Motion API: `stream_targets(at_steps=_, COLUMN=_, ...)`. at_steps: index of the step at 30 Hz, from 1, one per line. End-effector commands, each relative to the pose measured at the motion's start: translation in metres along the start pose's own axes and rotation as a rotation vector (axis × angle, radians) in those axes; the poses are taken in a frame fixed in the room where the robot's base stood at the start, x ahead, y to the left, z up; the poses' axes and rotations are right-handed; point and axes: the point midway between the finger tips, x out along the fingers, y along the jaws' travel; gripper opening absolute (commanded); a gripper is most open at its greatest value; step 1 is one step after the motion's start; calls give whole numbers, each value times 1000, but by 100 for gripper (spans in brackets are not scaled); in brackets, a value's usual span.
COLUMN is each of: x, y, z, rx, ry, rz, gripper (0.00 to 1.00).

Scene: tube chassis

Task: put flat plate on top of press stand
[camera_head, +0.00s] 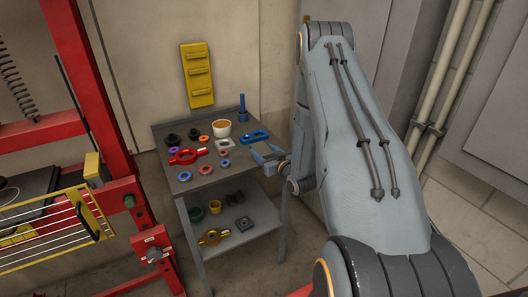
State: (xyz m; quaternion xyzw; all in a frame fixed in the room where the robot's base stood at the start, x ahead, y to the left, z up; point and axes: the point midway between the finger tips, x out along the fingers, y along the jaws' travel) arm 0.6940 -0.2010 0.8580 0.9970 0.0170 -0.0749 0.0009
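My gripper (264,154) is at the right edge of the grey table (210,182), pointing left over its top. It is small in view, and I cannot tell how far apart its fingers are. A light grey square plate (226,144) with a dark centre lies flat on the tabletop, left of my gripper. A flat blue slotted piece (255,136) lies just behind my gripper. I cannot tell for sure which is the flat plate. The red press frame (95,95) stands at the left, with a dark flat surface (30,190) behind a yellow wire guard (50,232).
The tabletop also holds a white cup (221,129), a red ring with handles (187,156), a blue upright rod (242,108) and several rings. The lower shelf (262,216) carries several parts, including a yellow ring (213,237). Floor shows between table and press.

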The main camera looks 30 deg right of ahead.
Motion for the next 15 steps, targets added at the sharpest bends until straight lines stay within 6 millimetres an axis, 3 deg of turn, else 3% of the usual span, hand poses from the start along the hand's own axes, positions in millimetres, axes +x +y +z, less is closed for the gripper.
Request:
stream_targets(at_steps=2, x=0, y=0, z=0, rx=0, ry=0, rz=0, gripper=69)
stream_targets(at_steps=15, x=-8, y=1, z=-3, rx=0, ry=-1, rz=2, gripper=69)
